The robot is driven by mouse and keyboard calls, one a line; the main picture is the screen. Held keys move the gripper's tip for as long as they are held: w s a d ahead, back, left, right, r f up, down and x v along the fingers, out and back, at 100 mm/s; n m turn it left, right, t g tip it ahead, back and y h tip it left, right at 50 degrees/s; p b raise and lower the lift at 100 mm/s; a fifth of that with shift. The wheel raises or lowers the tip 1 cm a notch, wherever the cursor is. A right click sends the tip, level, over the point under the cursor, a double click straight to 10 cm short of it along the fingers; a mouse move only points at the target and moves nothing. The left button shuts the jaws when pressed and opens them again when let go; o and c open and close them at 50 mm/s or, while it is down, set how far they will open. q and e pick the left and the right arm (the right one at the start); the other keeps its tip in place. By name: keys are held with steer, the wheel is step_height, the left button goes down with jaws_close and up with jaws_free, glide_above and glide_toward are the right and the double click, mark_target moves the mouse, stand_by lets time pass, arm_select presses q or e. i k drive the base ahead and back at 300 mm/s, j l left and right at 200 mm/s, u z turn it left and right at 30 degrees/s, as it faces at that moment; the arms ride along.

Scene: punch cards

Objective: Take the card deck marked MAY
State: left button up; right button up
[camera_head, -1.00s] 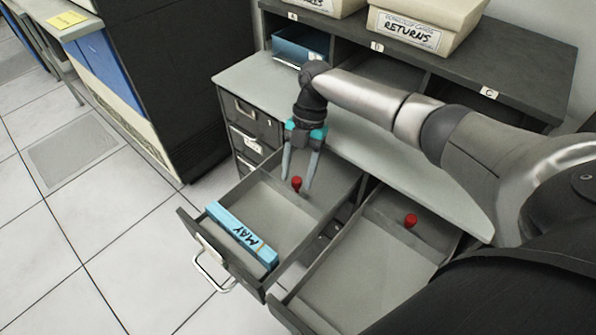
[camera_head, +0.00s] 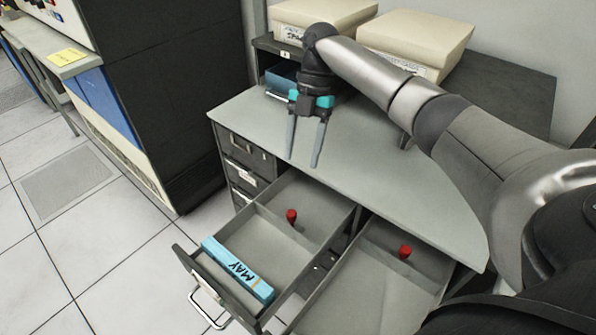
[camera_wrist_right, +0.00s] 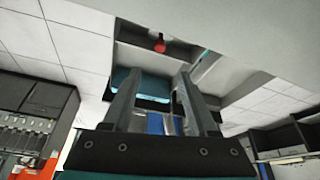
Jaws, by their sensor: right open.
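The blue card deck marked MAY (camera_head: 238,270) lies at the front of the open left drawer (camera_head: 290,262), against its front panel. My right gripper (camera_head: 302,160) is open and empty, fingers pointing down, above the grey desk top and behind the drawer. It is well apart from the deck. In the right wrist view, the two fingers (camera_wrist_right: 160,100) are spread. A blue shape (camera_wrist_right: 150,88) shows there partly behind the fingers, likely the deck. My left gripper is not in view.
A red peg (camera_head: 291,215) stands in the left drawer, and another (camera_head: 405,251) in the open right drawer. Cream boxes (camera_head: 418,38) sit on the dark shelf behind the desk top (camera_head: 400,190). A dark cabinet (camera_head: 165,90) stands at left. The floor left of the drawers is clear.

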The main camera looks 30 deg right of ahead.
mark_target(263, 293)
steer(key=k, duration=2)
